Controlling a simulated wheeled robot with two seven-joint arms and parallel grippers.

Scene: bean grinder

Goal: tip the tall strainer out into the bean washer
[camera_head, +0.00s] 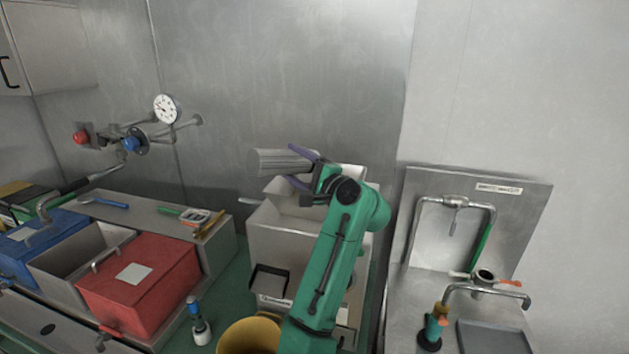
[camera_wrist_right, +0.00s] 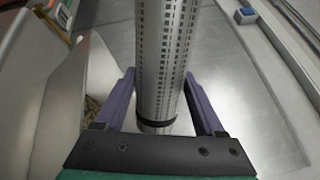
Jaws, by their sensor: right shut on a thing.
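The tall strainer (camera_head: 275,162) is a grey metal cylinder, lying on its side in the head view above the bean washer. It also shows in the right wrist view (camera_wrist_right: 163,55) as a perforated tube with a dark band near one end. My right gripper (camera_head: 304,168) is shut on it, with one purple finger on each side (camera_wrist_right: 163,98). The bean washer (camera_head: 282,243) is a pale boxy machine with an open hopper top, below the strainer and gripper. Some brown contents show at its inside edge in the wrist view. My left gripper is not in view.
A red-lidded bin (camera_head: 140,285) and a blue-lidded bin (camera_head: 40,245) stand at left. A yellow bucket (camera_head: 250,335) is at the front. A sink (camera_head: 495,338) with taps is at right. A gauge (camera_head: 166,108) and valves project from the back wall.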

